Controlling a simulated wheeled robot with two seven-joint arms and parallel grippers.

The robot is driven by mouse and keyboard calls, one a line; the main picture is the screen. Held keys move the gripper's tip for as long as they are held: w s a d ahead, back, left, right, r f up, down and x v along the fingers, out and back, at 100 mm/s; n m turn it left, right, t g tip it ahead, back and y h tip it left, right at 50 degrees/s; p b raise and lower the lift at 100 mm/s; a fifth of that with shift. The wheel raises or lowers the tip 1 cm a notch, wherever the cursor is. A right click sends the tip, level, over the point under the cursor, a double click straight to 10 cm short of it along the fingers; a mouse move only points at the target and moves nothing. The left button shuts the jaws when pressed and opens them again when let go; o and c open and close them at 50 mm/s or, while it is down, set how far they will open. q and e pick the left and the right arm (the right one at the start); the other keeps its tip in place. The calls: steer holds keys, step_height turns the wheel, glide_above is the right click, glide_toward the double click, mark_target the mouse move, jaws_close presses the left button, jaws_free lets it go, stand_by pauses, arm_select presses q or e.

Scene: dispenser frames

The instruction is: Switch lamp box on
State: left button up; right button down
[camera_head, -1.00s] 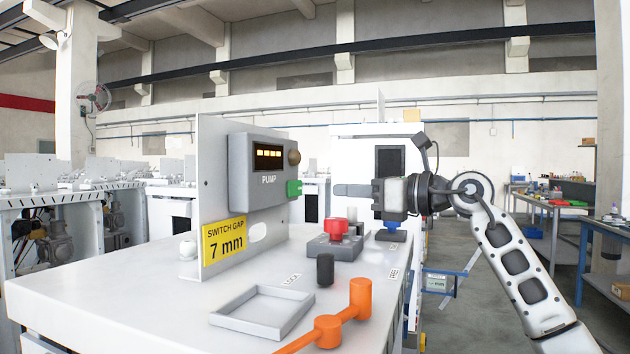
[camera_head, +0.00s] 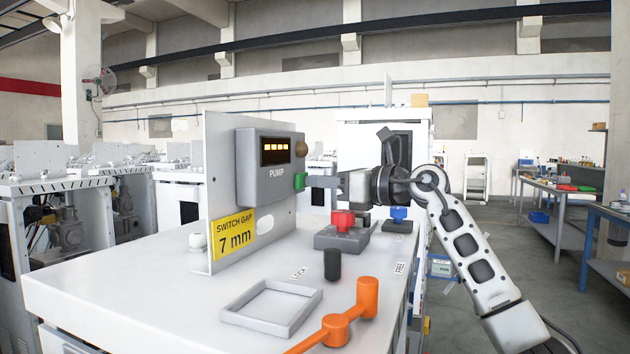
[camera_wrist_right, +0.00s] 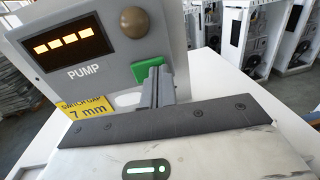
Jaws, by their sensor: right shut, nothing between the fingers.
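The grey lamp box (camera_head: 262,190), marked PUMP, is mounted on an upright white panel (camera_head: 225,150). Its dark display (camera_head: 276,151) shows several lit yellow bars. A brown dome lamp (camera_head: 302,148) looks unlit; it also shows in the wrist view (camera_wrist_right: 135,22). A green switch (camera_head: 299,180) sits on the box's right side and shows in the wrist view (camera_wrist_right: 148,68). My right gripper (camera_head: 312,181) is shut and empty, its tips right at the green switch. In the wrist view the fingers (camera_wrist_right: 156,88) overlap its lower part; I cannot tell whether they touch. My left gripper is out of view.
A yellow SWITCH GAP 7 mm sign (camera_head: 234,236) is on the panel. On the white table (camera_head: 150,290) are a red knob block (camera_head: 343,236), a blue knob (camera_head: 399,214), a black cylinder (camera_head: 332,264), an orange lever (camera_head: 335,328) and an empty grey tray (camera_head: 230,317).

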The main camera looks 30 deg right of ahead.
arm_select(q)
steer(key=b, duration=0.3)
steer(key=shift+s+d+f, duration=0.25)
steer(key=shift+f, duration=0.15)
arm_select(e)
steer(key=s+d, duration=0.9)
steer(key=d, duration=0.1)
steer(key=shift+d, duration=0.3)
